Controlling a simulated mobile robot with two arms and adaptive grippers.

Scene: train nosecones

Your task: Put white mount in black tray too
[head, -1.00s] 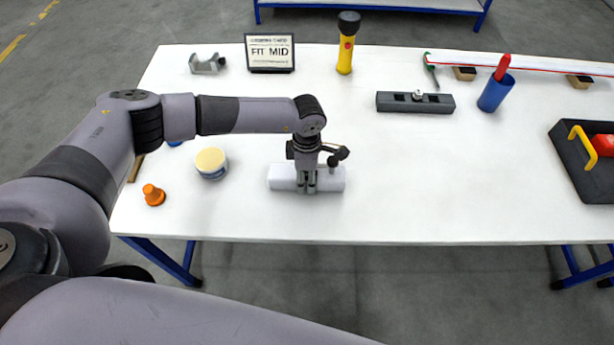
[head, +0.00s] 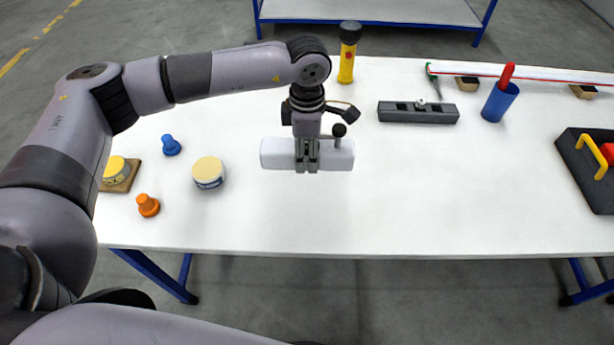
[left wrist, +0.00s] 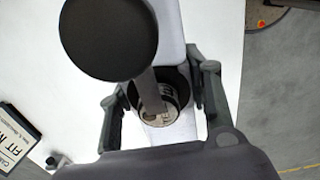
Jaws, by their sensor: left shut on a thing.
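The white mount (head: 277,154) is a long pale block in the left-centre of the head view. My left gripper (head: 307,166) points down and is shut on its middle, holding it roughly level above the table. A dark ball knob (head: 339,130) shows just above the block; I cannot tell what it is fixed to. In the left wrist view, the mount (left wrist: 170,22) lies between the fingers, partly hidden by a large dark round shape. The black tray (head: 598,196) is at the right edge of the head view, cut off by the frame. My right gripper is not in view.
A yellow torch (head: 347,62), a dark grey slotted block (head: 390,112) and a blue cup (head: 499,103) with a red item stand along the back. A yellow handle (head: 590,150) and something red are in the tray. The table's centre right is clear.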

